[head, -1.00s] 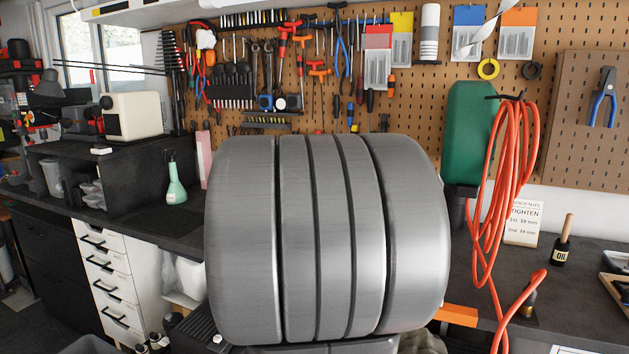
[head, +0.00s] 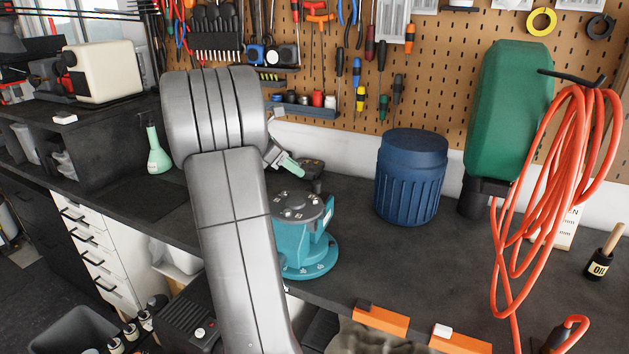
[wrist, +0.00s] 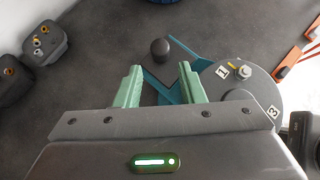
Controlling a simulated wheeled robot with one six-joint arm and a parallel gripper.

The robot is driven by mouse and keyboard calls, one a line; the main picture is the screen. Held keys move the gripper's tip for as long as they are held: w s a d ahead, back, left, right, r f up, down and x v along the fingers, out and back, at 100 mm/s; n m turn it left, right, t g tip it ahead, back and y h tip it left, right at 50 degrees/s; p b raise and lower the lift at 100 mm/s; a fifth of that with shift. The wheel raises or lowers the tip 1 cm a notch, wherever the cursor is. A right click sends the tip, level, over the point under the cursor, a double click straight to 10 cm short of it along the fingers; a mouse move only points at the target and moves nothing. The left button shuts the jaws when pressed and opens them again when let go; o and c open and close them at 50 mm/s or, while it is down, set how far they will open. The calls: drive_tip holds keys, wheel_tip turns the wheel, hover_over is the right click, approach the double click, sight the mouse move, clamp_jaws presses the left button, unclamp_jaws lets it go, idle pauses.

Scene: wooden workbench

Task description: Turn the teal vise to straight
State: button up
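The teal vise (head: 308,258) stands on the dark bench in the head view, on a round teal base with a dark disc on top. My forearm covers its left side. In the head view my gripper (head: 291,164) is behind and above the vise.
A blue ribbed bin (head: 411,178) stands right of the vise. A green case (head: 508,110) and a hanging orange hose (head: 560,170) are farther right. Orange blocks (head: 381,322) lie at the front edge. Dark boxes (wrist: 45,45) are left in the wrist view. Bench between vise and bin is clear.

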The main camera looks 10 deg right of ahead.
sight(315, 182)
drive_tip(key=x, duration=1)
drive_tip(key=shift+p, duration=0.4)
drive_tip(key=shift+c, duration=0.3)
clamp_jaws()
